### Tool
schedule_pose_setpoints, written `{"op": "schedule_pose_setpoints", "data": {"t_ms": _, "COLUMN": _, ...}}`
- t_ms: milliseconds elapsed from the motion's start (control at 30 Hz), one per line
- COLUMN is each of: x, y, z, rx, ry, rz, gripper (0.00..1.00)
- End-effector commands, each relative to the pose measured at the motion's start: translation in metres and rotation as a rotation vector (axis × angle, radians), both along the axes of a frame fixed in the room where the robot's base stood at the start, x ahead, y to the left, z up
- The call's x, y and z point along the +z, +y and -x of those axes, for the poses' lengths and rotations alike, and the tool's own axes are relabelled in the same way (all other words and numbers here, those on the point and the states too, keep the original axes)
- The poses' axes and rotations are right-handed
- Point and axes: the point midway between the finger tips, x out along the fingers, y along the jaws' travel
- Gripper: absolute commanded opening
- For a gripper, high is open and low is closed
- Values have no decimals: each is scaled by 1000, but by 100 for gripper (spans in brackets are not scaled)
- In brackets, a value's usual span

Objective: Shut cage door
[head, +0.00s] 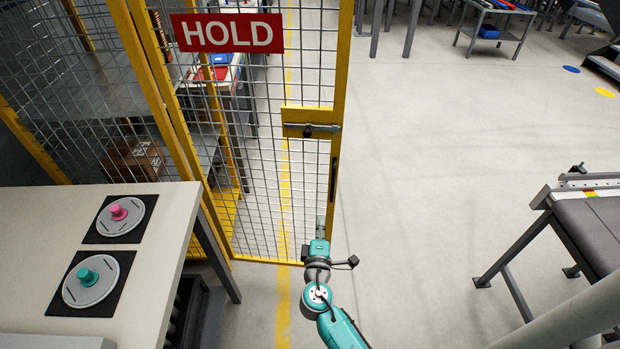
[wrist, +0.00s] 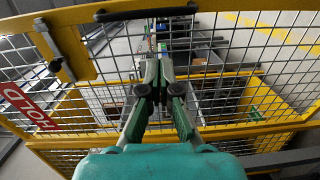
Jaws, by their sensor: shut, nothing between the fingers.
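The cage door (head: 265,150) is a yellow-framed wire mesh panel with a red HOLD sign (head: 228,33). It stands out from the yellow posts at left, its free edge to the right. A latch (head: 312,128) with a grey bolt and a dark handle (head: 333,180) sit on that edge. My gripper (head: 320,228) is at the door's lower free corner, shut and empty. In the wrist view, my gripper (wrist: 158,65) points at the door's mesh (wrist: 110,60), with the latch (wrist: 55,50) at upper left. I cannot tell whether the fingertips touch the door.
A pale table (head: 160,225) with a pink-knobbed disc (head: 120,214) and a teal-knobbed disc (head: 90,277) stands at left, close to the door's foot. A conveyor (head: 590,225) is at right. The grey floor (head: 430,150) between door and conveyor is clear.

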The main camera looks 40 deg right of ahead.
Motion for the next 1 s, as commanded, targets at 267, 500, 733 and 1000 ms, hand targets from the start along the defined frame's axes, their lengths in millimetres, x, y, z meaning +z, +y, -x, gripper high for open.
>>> {"op": "schedule_pose_setpoints", "data": {"t_ms": 267, "x": 12, "y": -13, "z": -18, "rx": -30, "ry": -7, "rz": 46, "gripper": 0}}
{"op": "schedule_pose_setpoints", "data": {"t_ms": 500, "x": 12, "y": -40, "z": -47, "rx": -31, "ry": -8, "rz": 44, "gripper": 0}}
{"op": "schedule_pose_setpoints", "data": {"t_ms": 733, "x": 11, "y": -68, "z": -78, "rx": -29, "ry": -7, "rz": 44, "gripper": 0}}
{"op": "schedule_pose_setpoints", "data": {"t_ms": 1000, "x": 11, "y": -93, "z": -106, "rx": -28, "ry": -7, "rz": 43, "gripper": 0}}
